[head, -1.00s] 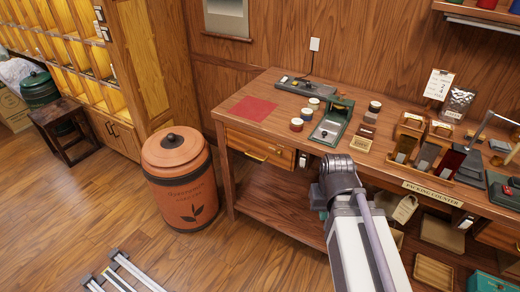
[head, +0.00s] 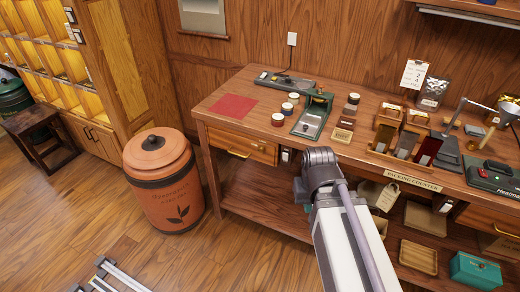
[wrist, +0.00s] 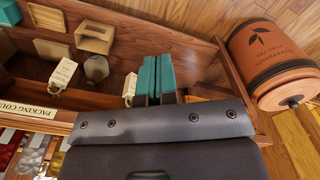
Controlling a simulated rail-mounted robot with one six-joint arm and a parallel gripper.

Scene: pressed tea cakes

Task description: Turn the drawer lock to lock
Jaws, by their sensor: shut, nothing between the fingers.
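The wooden drawer (head: 237,146) with a brass handle (head: 240,154) is at the left end of the packing counter, and it looks shut. The lock and the way it is turned cannot be made out. In the head view, my arm's grey wrist is in front of the counter, right of the drawer, and hides most of my gripper. In the wrist view, my gripper (wrist: 158,60) shows two teal fingers side by side, shut and empty. A white tag (wrist: 130,88) appears just left of them. The dark gripper body covers the area below.
An orange lidded bin (head: 163,190) stands on the floor left of the counter (head: 222,100). The counter holds a red mat (head: 232,107), a green-framed scale (head: 314,115) and several small tins. A lower shelf (head: 262,205) holds boxes further right. The floor in front is mostly clear.

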